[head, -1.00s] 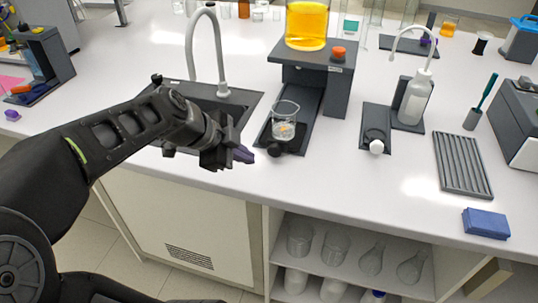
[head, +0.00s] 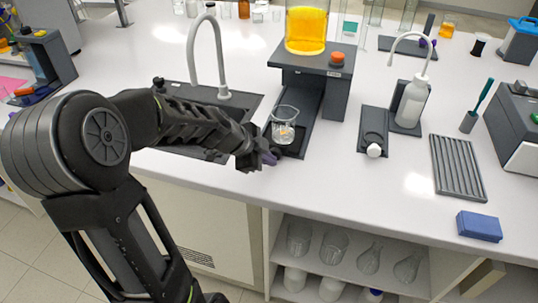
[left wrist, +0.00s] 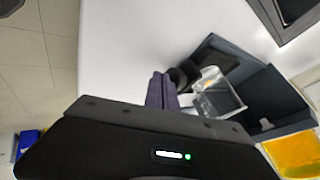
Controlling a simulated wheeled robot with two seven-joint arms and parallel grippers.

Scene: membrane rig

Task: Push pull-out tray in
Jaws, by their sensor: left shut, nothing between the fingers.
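The dark pull-out tray (head: 297,143) sticks out toward the front from under the raised dark stand (head: 336,92). A small glass beaker (head: 284,126) with some pale and orange contents stands on it. My left gripper (head: 270,158) is shut and empty, low at the tray's front left. Its purple fingertips are close to the tray's front end; I cannot tell if they touch it. In the left wrist view the shut fingers (left wrist: 160,90) point at a dark round knob (left wrist: 178,77) at the tray's end, beside the beaker (left wrist: 219,98). My right gripper is out of view.
A flask of yellow liquid (head: 306,30) stands on top of the stand. A sink with a grey tap (head: 222,60) lies to the left. A wash bottle (head: 411,103) and a ribbed grey rack (head: 457,167) are to the right. The counter in front of the tray is clear.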

